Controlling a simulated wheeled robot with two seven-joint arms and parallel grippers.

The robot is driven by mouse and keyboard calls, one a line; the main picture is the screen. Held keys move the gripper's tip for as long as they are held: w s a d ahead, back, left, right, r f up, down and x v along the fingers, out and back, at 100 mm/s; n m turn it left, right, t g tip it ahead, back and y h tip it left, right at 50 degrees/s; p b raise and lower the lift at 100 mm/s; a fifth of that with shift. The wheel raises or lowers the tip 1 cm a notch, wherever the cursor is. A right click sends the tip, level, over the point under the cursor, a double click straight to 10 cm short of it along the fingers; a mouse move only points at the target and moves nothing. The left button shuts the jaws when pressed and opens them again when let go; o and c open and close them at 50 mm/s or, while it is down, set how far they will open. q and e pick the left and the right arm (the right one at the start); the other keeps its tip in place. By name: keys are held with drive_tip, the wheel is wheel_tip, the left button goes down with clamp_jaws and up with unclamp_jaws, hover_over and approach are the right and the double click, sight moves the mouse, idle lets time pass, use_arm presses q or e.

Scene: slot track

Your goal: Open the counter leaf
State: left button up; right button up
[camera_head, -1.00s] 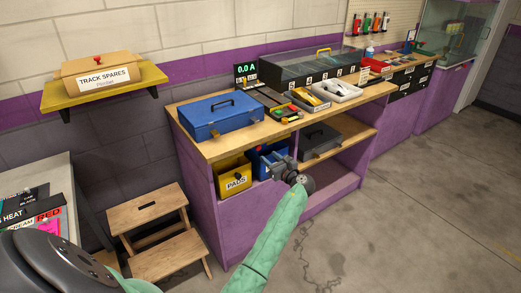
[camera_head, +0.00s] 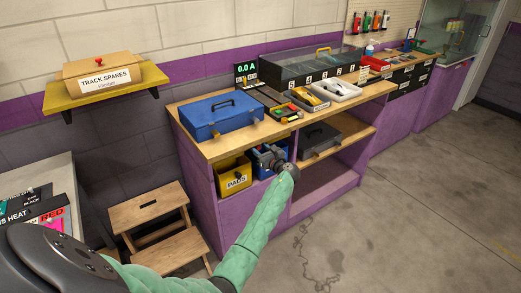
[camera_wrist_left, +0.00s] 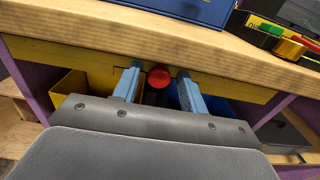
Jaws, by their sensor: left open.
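The wooden worktop (camera_head: 222,147) of the purple counter runs across the middle of the head view. In the left wrist view its front edge (camera_wrist_left: 90,38) crosses the top, with a yellow board (camera_wrist_left: 60,57) just beneath it. A round red knob (camera_wrist_left: 159,77) sits at the front of that board. My left gripper (camera_head: 262,154) is under the worktop's front edge. In the left wrist view its two blue fingers (camera_wrist_left: 159,87) are apart, one on each side of the knob. I cannot tell whether they touch it. In the head view the knob is hidden. My right gripper does not show.
A yellow PADS bin (camera_head: 234,179) and a blue bin (camera_head: 285,150) stand under the worktop near the gripper. A blue toolbox (camera_head: 220,116) and several trays are on top. A wooden step stool (camera_head: 150,212) stands at left. The floor (camera_head: 390,210) in front is clear.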

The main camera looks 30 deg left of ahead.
use_arm(q)
clamp_jaws()
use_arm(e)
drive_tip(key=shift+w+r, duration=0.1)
use_arm(q)
drive_tip(key=shift+d, duration=0.1)
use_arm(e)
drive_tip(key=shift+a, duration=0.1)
